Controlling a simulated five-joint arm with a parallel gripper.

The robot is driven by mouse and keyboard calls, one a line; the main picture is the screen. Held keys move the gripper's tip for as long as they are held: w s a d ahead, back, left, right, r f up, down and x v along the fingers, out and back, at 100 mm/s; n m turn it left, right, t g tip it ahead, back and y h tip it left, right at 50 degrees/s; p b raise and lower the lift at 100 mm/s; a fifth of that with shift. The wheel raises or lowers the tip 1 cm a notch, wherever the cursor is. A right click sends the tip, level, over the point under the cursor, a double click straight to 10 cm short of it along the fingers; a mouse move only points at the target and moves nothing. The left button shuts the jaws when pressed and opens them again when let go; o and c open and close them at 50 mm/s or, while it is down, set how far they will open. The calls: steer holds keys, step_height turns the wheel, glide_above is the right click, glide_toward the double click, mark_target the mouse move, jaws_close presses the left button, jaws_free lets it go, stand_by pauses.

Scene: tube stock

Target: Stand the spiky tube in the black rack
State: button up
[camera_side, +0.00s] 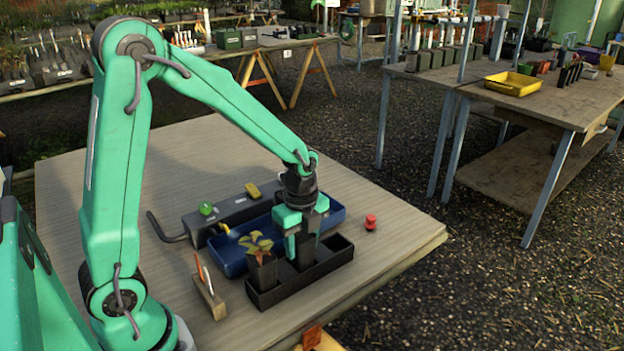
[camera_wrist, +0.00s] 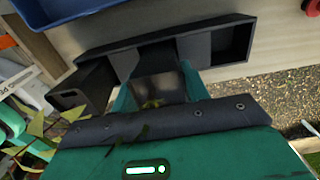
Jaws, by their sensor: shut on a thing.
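The black rack (camera_side: 330,262) lies near the table's front edge; the wrist view shows its compartments (camera_wrist: 232,42), with the right one empty. My gripper (camera_side: 302,235) points down over the rack's middle, shut on a dark square tube (camera_side: 306,248). The tube also shows between the fingers in the wrist view (camera_wrist: 162,82), with bits of green at its top. Its lower end is in or just over the middle compartment; I cannot tell how deep. My gripper hides most of its plant. Another dark tube (camera_side: 262,272) with broad yellowish leaves (camera_side: 257,243) stands at the rack's left end.
A blue tray (camera_side: 232,268) lies close behind the rack. Behind it is a grey box (camera_side: 228,212) with a green and a yellow item on top. A wooden block with upright labels (camera_side: 210,298) stands left. A red spool (camera_side: 370,222) sits right, with bare table around it.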

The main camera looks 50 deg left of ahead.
steer(key=shift+f, duration=0.25)
stand_by(0.5)
steer(key=o, duration=1.1)
steer(key=shift+o, duration=0.2)
step_height(320, 180, up, 8)
steer(key=shift+f, duration=0.25)
steer(key=shift+r, duration=0.15)
steer(key=shift+s+r+n, duration=0.2)
steer(key=shift+r+n, duration=0.1)
steer(key=shift+r, duration=0.05)
steer(key=s+d+r+n+t, duration=0.1)
steer(key=s+r+n+t, duration=0.4)
steer(key=s+r+n, duration=0.4)
steer(key=s+n, duration=0.4)
steer(key=n, duration=0.4)
steer(key=shift+t, duration=0.3)
